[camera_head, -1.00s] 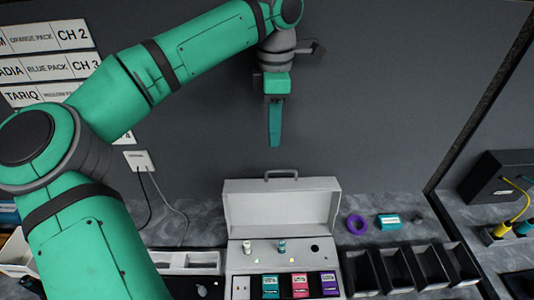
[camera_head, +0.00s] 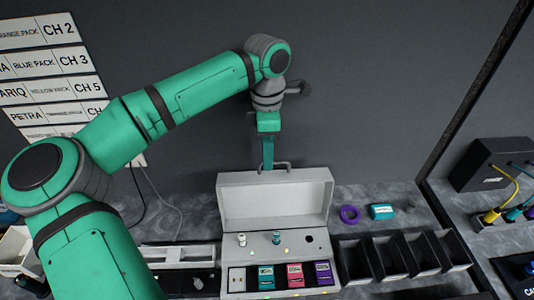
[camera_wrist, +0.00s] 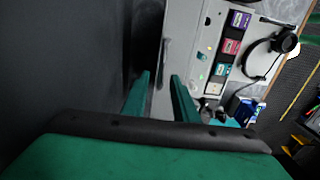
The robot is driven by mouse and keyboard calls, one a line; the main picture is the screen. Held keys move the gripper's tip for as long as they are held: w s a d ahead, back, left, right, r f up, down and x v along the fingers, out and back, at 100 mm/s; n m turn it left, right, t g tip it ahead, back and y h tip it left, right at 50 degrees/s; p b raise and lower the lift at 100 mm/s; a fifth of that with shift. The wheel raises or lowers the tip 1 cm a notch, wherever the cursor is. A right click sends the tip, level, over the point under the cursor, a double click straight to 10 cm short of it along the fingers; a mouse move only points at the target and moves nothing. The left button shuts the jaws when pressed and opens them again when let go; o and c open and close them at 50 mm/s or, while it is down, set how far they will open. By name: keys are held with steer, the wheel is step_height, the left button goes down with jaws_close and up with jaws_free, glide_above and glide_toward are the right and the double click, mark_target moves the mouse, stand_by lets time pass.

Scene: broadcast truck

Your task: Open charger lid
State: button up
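The charger (camera_head: 229,250) is a light grey case on the counter. Its lid (camera_head: 272,203) stands raised at the back, with the inside of the case showing. A grey handle (camera_head: 287,166) is on the lid's top edge. My gripper (camera_head: 268,166) points down at this top edge, beside or behind the handle. In the wrist view my gripper (camera_wrist: 161,82) has its two fingers apart with nothing clearly held between them. The lid (camera_wrist: 182,45) is just beyond the fingertips there. I cannot tell whether the fingers touch the lid or handle.
Teal (camera_head: 265,277), pink (camera_head: 295,275) and purple (camera_head: 323,272) packs sit in the charger's front. The dark wall (camera_head: 370,100) rises close behind.

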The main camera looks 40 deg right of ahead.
jaws_close()
steer(key=shift+w, duration=0.15)
stand_by(0.9)
steer(key=shift+a, duration=0.15)
